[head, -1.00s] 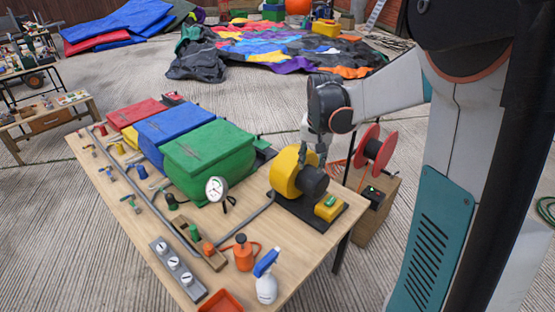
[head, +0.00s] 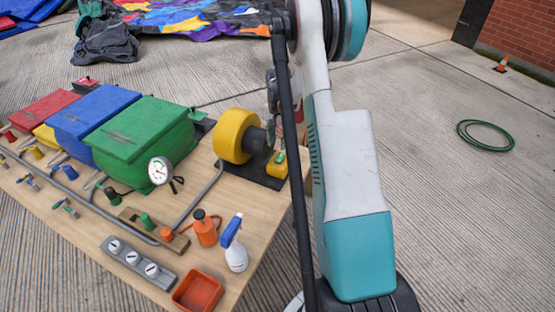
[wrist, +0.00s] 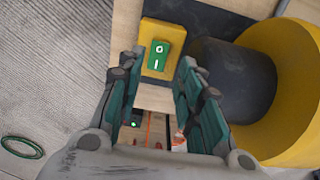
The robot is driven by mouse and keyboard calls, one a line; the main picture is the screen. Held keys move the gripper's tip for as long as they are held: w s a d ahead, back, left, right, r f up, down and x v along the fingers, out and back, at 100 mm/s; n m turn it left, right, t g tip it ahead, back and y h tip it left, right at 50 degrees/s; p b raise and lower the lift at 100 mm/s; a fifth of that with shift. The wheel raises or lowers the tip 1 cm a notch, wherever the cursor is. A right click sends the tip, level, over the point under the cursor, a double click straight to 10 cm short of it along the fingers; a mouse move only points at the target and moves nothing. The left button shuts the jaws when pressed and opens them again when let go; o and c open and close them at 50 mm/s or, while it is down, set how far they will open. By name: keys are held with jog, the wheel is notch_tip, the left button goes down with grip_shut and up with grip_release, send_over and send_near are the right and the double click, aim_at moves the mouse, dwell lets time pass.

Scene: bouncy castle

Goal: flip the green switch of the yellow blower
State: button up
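The yellow blower (head: 229,137) stands on a dark base at the table's right end; its yellow drum (wrist: 294,95) and dark motor fill the right of the wrist view. The green switch (wrist: 161,55), marked 0 and I, sits on a small yellow box (wrist: 145,32) beside the motor. The switch also shows in the head view (head: 280,157). My gripper (wrist: 157,80) is open and empty, its fingers spread just short of the switch in the wrist view. In the head view my arm partly hides it, above the box; contact cannot be told.
The wooden table (head: 240,275) carries a green bin (head: 140,135), a gauge (head: 160,170), a spray bottle (head: 235,250) and an orange tray (head: 197,291). A green hose (head: 485,135) lies on the open concrete floor at the right.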

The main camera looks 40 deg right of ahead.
aim_at(278, 161)
notch_tip(278, 161, down, 10)
jog(key=b, duration=0.3)
jog(key=shift+r, duration=0.2)
jog(key=c, duration=0.8)
